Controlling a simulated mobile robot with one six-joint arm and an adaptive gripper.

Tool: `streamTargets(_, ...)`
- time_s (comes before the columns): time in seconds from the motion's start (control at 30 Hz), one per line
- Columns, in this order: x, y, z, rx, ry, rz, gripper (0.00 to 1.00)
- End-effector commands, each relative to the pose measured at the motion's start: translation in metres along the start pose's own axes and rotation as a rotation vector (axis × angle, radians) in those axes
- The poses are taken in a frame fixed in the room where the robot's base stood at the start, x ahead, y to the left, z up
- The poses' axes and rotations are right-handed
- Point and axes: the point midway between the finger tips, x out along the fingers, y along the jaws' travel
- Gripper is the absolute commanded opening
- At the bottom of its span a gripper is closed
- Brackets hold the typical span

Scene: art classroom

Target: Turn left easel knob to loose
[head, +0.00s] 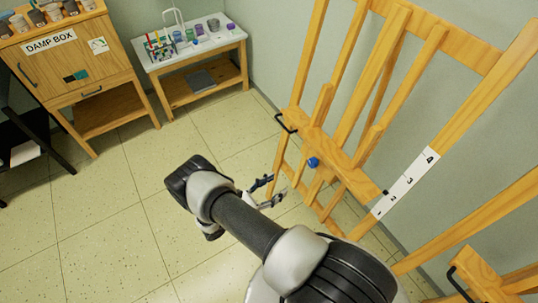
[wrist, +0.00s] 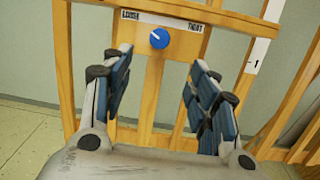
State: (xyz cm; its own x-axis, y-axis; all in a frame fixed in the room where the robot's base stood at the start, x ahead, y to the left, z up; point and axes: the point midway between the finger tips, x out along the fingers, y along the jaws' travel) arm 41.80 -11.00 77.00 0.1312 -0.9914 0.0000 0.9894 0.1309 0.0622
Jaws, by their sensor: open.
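The blue round knob (head: 313,162) sits on the wooden crossbar of the easel (head: 350,165) in the head view. In the wrist view the knob (wrist: 159,39) is centred near the top, below a strip with a LOOSE label (wrist: 130,15) on the left and a TIGHT label (wrist: 194,27) on the right. A small pale mark shows on the knob's face, seemingly toward the upper left. My gripper (head: 268,192) is in front of the easel, to the lower left of the knob. In the wrist view my gripper (wrist: 160,72) is open and empty, its fingers on either side below the knob, apart from it.
A black handle (head: 285,123) juts from the easel's crossbar left of the knob. Another easel (head: 480,275) stands at the lower right. The damp box cabinet (head: 65,60) and a small supply table (head: 200,45) stand at the back. The tiled floor (head: 105,215) at left is clear.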

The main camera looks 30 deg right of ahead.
Motion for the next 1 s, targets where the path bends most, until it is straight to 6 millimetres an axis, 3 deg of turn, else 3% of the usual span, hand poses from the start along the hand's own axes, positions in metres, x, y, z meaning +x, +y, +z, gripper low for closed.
streamTargets(0.07, -0.018, 0.001, 0.000, 0.000, 0.001, 0.005, 0.54)
streamTargets(0.53, -0.018, 0.027, 0.078, 0.180, 0.135, -0.233, 0.54)
streamTargets(1.0, -0.021, 0.027, 0.152, 0.370, 0.290, -0.445, 0.54)
